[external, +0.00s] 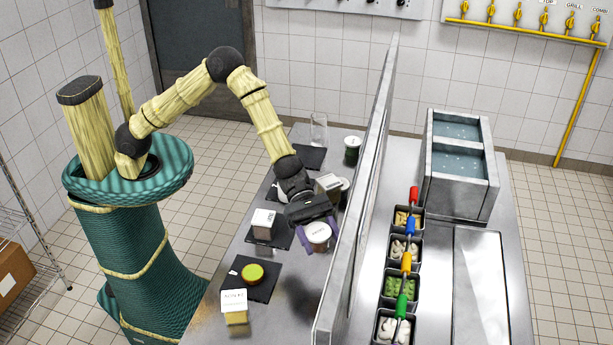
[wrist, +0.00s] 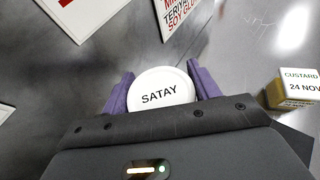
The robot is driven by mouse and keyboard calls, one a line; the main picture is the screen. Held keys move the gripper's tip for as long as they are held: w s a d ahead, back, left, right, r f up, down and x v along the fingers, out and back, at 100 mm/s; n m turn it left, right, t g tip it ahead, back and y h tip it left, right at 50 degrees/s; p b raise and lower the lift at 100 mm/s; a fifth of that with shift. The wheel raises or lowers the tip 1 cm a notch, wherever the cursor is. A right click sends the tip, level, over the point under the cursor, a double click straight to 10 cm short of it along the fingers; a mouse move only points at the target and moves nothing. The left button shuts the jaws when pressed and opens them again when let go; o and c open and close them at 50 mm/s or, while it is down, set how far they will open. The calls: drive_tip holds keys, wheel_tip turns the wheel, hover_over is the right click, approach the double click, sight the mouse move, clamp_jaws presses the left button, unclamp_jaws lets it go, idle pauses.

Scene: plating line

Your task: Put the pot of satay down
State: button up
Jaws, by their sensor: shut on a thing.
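The pot of satay has a round white lid reading SATAY in the wrist view (wrist: 161,88). In the external view the pot (external: 318,233) is at the right side of the metal counter, close to the tall metal divider. My gripper (wrist: 160,92) is shut on the pot, with a purple finger on each side of the lid. In the external view my gripper (external: 316,222) holds the pot over the counter, and a dark shadow lies below it. The pot's underside is hidden in the wrist view.
A custard box (wrist: 296,86) stands at the right in the wrist view. On the counter (external: 225,262) are dark mats, a pot with a green top (external: 253,273), a yellow-and-white box (external: 235,306) and a white box (external: 264,224). The metal divider (external: 362,190) rises at the right.

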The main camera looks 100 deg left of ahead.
sight(312, 242)
drive_tip(key=d, duration=0.1)
drive_tip(key=d+f, duration=0.1)
drive_tip(key=d+f+b, duration=0.1)
drive_tip(key=shift+s+d+f+m+g+h, duration=0.1)
drive_tip(key=shift+s+f+m+g+h, duration=0.05)
drive_tip(key=shift+s+m+g+h, duration=0.2)
drive_tip(key=shift+d, duration=0.25)
wheel_tip(312, 242, down, 6)
drive_tip(key=shift+f+p, duration=0.1)
drive_tip(key=shift+p, duration=0.3)
drive_tip(key=shift+f+p, duration=0.35)
drive_tip(key=shift+f, duration=1.45)
